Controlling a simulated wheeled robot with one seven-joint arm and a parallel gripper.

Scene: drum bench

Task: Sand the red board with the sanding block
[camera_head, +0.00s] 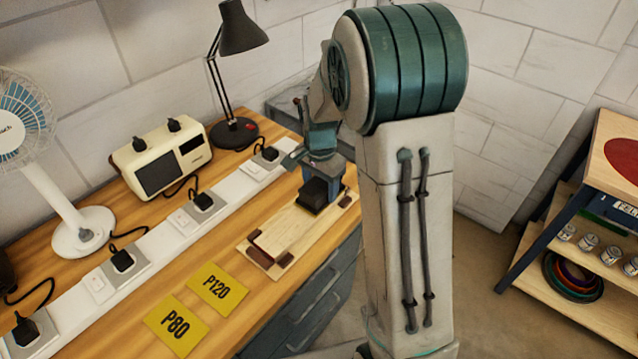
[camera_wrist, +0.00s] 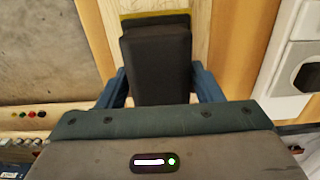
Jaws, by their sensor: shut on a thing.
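The sanding block (camera_head: 313,194) is black and sits over the right end of a pale wooden board (camera_head: 284,230) on the bench. My gripper (camera_head: 326,178) is above that end, its blue fingers on either side of the block. In the wrist view the block (camera_wrist: 158,65) is between the two fingers of my gripper (camera_wrist: 159,85), with a thin yellowish edge at its far end. The board is pale, not red, with dark reddish-brown pieces (camera_head: 259,257) at its ends. I cannot tell whether the block touches the board.
Yellow cards P80 (camera_head: 176,325) and P120 (camera_head: 218,287) lie left of the board. A white socket strip (camera_head: 150,245) runs behind it. A fan (camera_head: 82,230), cream radio (camera_head: 162,158) and black lamp (camera_head: 234,132) stand at the back. A shelf table (camera_head: 590,165) stands right.

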